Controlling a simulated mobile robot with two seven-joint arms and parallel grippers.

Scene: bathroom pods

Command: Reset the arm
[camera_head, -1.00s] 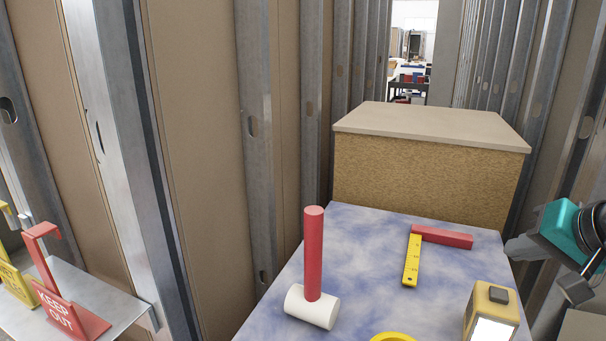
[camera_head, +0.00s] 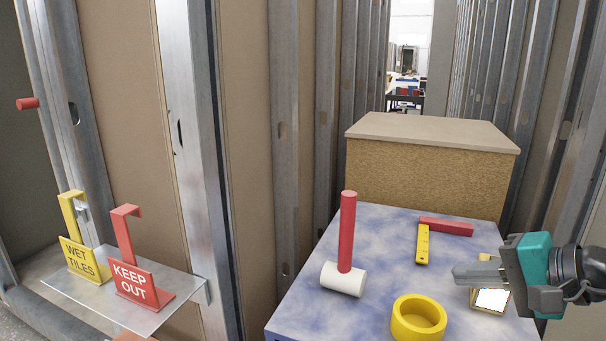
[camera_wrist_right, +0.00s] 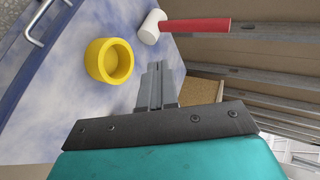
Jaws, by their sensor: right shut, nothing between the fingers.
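My right gripper (camera_head: 470,270) comes in from the right in the head view, above the right side of the blue-and-white mottled table top (camera_head: 300,318). Its fingers are together and hold nothing; they also show closed in the right wrist view (camera_wrist_right: 155,72). In the head view the gripper partly covers a device with a yellow body and white face (camera_head: 490,300). A yellow ring-shaped cup (camera_head: 419,318) and a mallet with a white head (camera_head: 343,279) and upright red handle stand left of it, apart from the fingers. My left gripper is not in view.
A red-and-yellow square tool (camera_head: 423,245) lies near the table's back. Behind stands a brown box-like block (camera_head: 430,180). At left, a metal shelf (camera_head: 180,300) holds a yellow WET TILES sign (camera_head: 80,258) and a red KEEP OUT sign (camera_head: 135,280). Metal studs line both sides.

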